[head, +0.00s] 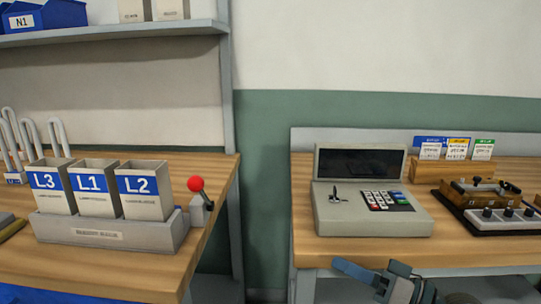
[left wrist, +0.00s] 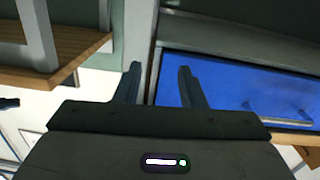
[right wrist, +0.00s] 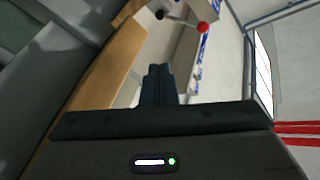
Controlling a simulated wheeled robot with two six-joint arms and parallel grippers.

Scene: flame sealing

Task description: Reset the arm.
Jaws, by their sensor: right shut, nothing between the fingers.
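My right gripper (head: 342,266) shows at the bottom of the head view, in front of the right bench. Its fingers are together and empty in the right wrist view (right wrist: 159,70). My left gripper (left wrist: 158,72) shows only in the left wrist view. Its two fingers stand apart with nothing between them, near a blue panel (left wrist: 235,88) that lies beyond them. The left arm is outside the head view.
The left bench (head: 120,281) carries a grey rack (head: 160,236) with bins L3, L1, L2 and a red-knobbed lever (head: 196,190). The right bench (head: 462,247) carries a keypad console (head: 325,212), cards and a switch box. A gap separates the benches.

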